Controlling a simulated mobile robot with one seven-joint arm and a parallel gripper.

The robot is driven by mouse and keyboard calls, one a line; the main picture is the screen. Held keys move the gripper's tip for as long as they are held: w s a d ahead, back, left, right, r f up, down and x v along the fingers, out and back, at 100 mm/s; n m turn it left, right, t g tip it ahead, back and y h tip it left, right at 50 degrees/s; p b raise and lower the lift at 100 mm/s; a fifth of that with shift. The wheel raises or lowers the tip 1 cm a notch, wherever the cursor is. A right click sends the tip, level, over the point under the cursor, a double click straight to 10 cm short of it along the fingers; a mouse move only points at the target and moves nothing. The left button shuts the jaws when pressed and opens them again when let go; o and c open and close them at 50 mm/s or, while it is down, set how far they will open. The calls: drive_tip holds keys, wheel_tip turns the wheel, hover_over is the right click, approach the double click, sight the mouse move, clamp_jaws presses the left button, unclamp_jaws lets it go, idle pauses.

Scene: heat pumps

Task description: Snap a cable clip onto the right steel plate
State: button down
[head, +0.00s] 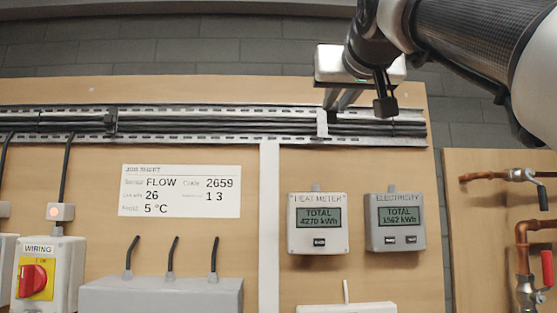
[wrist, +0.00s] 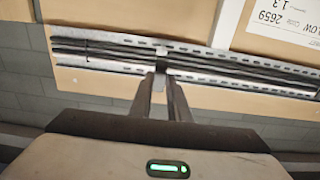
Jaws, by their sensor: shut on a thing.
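My gripper (head: 330,108) is at the cable tray (head: 220,112), its two fingers reaching to the cables near the tray's right end. It also shows in the wrist view (wrist: 162,78), fingers close together on a small grey piece, apparently the cable clip, mostly hidden between the fingertips. A pale plate, apparently the right steel plate (head: 322,122), crosses the black cables right at the fingertips; it shows just beyond them in the wrist view (wrist: 162,51). Whether the clip touches or is seated on the plate I cannot tell.
Below the tray are a job sheet (head: 181,191), a heat meter (head: 319,223), an electricity meter (head: 395,221) and a grey box (head: 160,296) with black cable stubs. Copper pipes (head: 522,240) stand at the right. The board between tray and meters is clear.

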sight(334, 105)
drive_tip(key=shift+w+r+p, duration=0.1)
drive_tip(key=shift+w+p, duration=0.85)
drive_tip(key=shift+w, duration=1.85)
drive_tip(key=shift+w+p, duration=0.35)
drive_tip(key=shift+w, duration=0.6)
drive_tip(key=shift+w+p, duration=0.5)
drive_tip(key=shift+w, duration=0.15)
drive_tip(key=c, duration=1.8)
unclamp_jaws()
drive_tip(key=shift+w, duration=0.15)
drive_tip(key=shift+o, duration=0.2)
drive_tip(key=s+b, duration=0.4)
drive_tip(key=s, duration=1)
